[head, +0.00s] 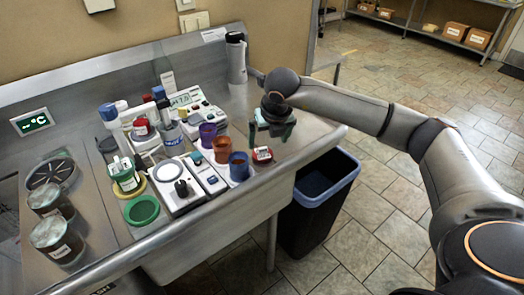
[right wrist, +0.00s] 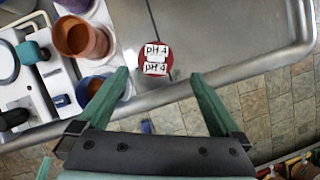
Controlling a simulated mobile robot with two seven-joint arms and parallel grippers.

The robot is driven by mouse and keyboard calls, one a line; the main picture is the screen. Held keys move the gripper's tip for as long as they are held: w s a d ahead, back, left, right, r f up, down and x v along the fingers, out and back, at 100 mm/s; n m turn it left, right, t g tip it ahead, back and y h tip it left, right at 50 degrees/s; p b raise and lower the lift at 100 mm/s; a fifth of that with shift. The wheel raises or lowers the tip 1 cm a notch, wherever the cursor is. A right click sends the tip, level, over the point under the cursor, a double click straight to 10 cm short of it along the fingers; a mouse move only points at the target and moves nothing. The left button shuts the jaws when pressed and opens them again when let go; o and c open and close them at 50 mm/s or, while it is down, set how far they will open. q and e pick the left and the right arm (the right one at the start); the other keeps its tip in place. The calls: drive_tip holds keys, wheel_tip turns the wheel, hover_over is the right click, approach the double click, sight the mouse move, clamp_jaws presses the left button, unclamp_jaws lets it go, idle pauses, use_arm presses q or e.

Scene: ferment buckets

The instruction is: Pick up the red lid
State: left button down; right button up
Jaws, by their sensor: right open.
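The red lid (head: 262,155) is a small flat round disc lying on the steel counter near its front right edge. In the right wrist view the red lid (right wrist: 169,60) carries white labels reading "pH 4". My right gripper (head: 270,137) is open and empty, above and close to the lid. In the right wrist view my right gripper (right wrist: 158,73) has its two green fingers spread, with the lid just beyond and between the tips. It is not touching the lid as far as I can see. My left gripper is not in view.
A green lid (head: 141,210) lies farther left. A black bin (head: 318,190) stands below the counter edge. Bare steel surrounds the lid's right side.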

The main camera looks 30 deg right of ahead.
sight(263, 148)
drive_tip(key=x, duration=0.2)
drive_tip(key=p+x, duration=0.1)
drive_tip(key=x, duration=0.2)
drive_tip(key=shift+w+a+f, duration=0.15)
drive_tip(key=shift+w+a, duration=0.05)
drive_tip(key=shift+w, duration=0.3)
drive_tip(key=shift+w+d+f, duration=0.1)
drive_tip(key=shift+w+f, duration=0.1)
drive_tip(key=shift+f, duration=0.2)
drive_tip(key=c, duration=1.2)
drive_tip(key=shift+c, duration=0.2)
drive_tip(key=shift+r, duration=0.1)
